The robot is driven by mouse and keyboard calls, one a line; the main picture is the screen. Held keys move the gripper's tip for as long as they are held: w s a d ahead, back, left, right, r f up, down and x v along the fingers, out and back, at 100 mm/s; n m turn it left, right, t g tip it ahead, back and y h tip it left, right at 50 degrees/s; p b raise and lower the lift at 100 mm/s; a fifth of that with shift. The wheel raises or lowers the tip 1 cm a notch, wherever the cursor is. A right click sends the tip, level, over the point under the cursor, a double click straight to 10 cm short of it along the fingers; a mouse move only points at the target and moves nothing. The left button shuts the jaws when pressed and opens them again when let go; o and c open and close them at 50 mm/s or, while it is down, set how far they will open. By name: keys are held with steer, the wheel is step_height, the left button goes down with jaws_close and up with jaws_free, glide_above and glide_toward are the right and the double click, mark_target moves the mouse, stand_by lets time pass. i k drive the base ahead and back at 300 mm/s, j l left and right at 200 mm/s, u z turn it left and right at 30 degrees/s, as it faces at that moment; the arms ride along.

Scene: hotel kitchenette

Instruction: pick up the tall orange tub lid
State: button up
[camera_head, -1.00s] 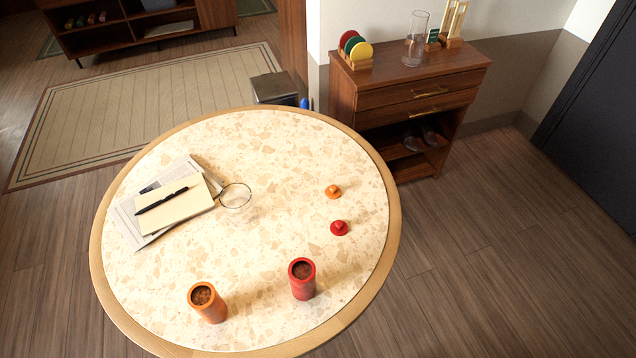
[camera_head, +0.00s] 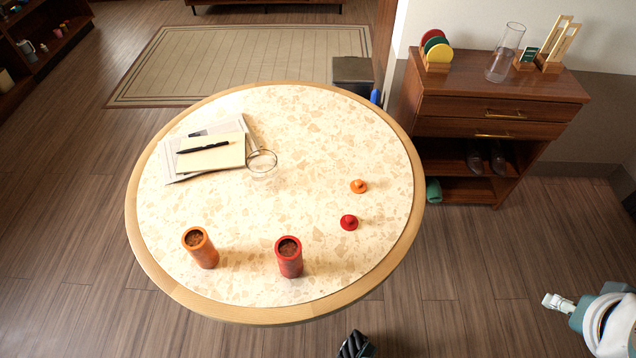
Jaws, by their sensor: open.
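The orange lid (camera_head: 359,186), small and round with a knob on top, lies on the right part of the round table. The red lid (camera_head: 349,222) lies just in front of it, apart from it. The tall orange tub (camera_head: 201,250) stands upright and uncovered at the front left, with brown contents showing. The tall red tub (camera_head: 289,258) stands uncovered to its right. My gripper (camera_head: 355,344) is black and only partly in view at the bottom edge. It is open, in front of the table and well away from the orange lid.
The round table (camera_head: 135,220) has a wooden rim. A notebook (camera_head: 212,153) with a pen lies on papers at the back left, beside a clear glass (camera_head: 262,161). A wooden cabinet (camera_head: 500,108) stands behind right. A white and teal object (camera_head: 600,318) is at lower right. The tabletop around the lids is clear.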

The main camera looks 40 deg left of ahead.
mark_target(358, 186)
steer(key=i+u, duration=0.1)
steer(key=u, duration=0.3)
steer(key=i+l+u, duration=0.1)
steer(key=u, duration=0.3)
steer(key=i+l+u, duration=0.1)
steer(key=u, duration=0.3)
steer(key=i+l+u, duration=0.15)
steer(key=u, duration=0.25)
steer(key=i+l+u, duration=0.2)
steer(key=u, duration=0.25)
steer(key=i+l+u, duration=0.2)
steer(key=u, duration=0.2)
steer(key=i+l+u, duration=0.1)
steer(key=l+u, duration=0.35)
